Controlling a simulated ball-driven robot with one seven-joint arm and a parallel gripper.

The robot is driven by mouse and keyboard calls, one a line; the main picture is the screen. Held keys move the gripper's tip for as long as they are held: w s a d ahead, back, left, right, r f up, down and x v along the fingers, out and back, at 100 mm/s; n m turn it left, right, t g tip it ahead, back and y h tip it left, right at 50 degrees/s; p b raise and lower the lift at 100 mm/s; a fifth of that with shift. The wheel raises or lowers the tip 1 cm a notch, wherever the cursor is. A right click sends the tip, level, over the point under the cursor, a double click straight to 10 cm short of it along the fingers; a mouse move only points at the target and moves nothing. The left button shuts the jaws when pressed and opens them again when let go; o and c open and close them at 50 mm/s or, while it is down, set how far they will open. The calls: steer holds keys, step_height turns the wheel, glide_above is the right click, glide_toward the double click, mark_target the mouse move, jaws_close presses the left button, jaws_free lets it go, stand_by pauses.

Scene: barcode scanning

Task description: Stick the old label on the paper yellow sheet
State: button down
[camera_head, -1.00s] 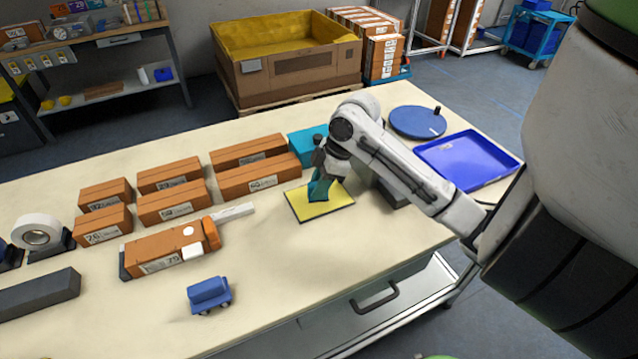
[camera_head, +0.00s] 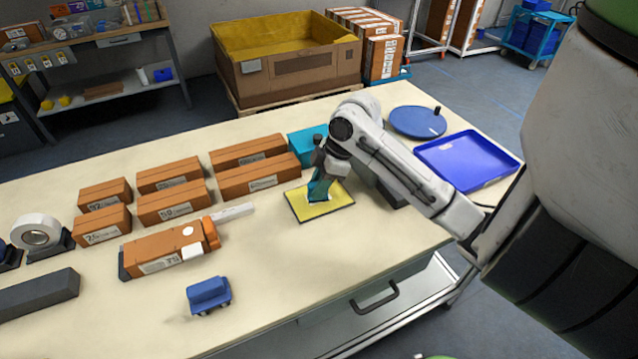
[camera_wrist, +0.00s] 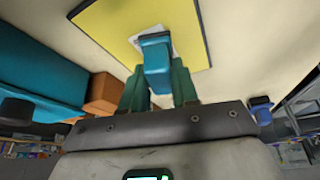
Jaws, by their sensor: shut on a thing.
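The yellow paper sheet (camera_head: 335,210) with a dark edge lies on the table near its right part. It also shows at the top of the wrist view (camera_wrist: 115,20). My gripper (camera_head: 319,187) points down over the sheet. In the wrist view its green fingers (camera_wrist: 158,78) are shut on a small blue tool (camera_wrist: 156,62). A small white label (camera_wrist: 150,33) shows at the tool's tip, against the yellow sheet. It is partly hidden by the tool, and I cannot tell whether it is stuck down.
Several brown boxes (camera_head: 175,203) stand in rows to the left. A teal box (camera_head: 303,143) is just behind the gripper. A blue tray (camera_head: 468,160) and a round blue disc (camera_head: 417,122) lie to the right. A blue toy-like cart (camera_head: 209,295) is in front.

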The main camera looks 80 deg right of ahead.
steer(key=shift+r+p, duration=2.6)
steer(key=shift+r, duration=0.9)
